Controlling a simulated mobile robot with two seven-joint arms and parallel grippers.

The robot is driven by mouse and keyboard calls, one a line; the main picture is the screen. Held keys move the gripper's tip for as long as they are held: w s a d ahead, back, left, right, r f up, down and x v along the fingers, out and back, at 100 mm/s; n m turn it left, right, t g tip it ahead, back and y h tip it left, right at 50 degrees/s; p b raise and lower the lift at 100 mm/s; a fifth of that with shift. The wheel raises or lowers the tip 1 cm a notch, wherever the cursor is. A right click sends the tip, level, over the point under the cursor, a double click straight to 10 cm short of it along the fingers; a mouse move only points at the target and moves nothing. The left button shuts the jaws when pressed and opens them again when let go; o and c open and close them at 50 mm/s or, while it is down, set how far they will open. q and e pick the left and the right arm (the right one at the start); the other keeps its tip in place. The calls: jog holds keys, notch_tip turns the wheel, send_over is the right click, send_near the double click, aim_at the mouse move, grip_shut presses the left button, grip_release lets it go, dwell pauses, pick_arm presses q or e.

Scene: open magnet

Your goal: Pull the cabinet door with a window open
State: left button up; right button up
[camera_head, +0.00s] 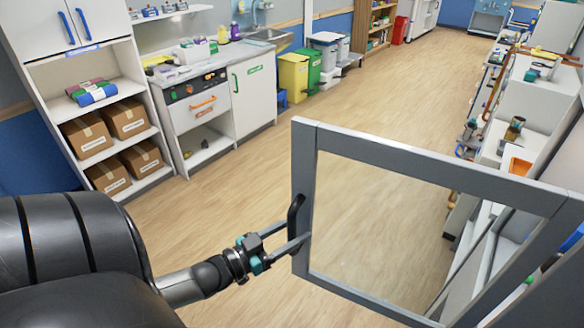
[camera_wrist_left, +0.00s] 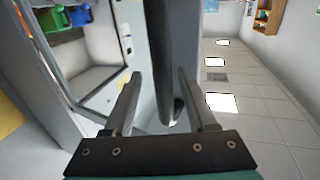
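The cabinet door (camera_head: 303,180) has a grey frame around a clear window (camera_head: 385,235). In the head view it stands swung out across the floor, its right side toward the cabinet at the lower right. A dark upright handle (camera_head: 295,214) is on its left edge. My left gripper (camera_head: 296,231) is at the lower part of this handle, with its fingers spread. In the left wrist view, the handle (camera_wrist_left: 163,60) runs between the two open fingers (camera_wrist_left: 160,88), with gaps visible beside it. Contact with a finger cannot be told. My right gripper is not in view.
White shelves with cardboard boxes (camera_head: 127,118) stand at the left. A counter with a sink (camera_head: 262,36) and yellow and green bins (camera_head: 293,77) are behind. Cluttered benches (camera_head: 530,105) line the right. The wooden floor (camera_head: 225,205) between is clear.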

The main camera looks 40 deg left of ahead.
pick_arm(q)
jog(key=shift+a, duration=0.1)
jog(key=s+a+b, duration=0.1)
jog(key=s+a, duration=0.2)
jog(key=s, duration=1.2)
jog(key=shift+b, duration=0.35)
jog(key=shift+w, duration=0.15)
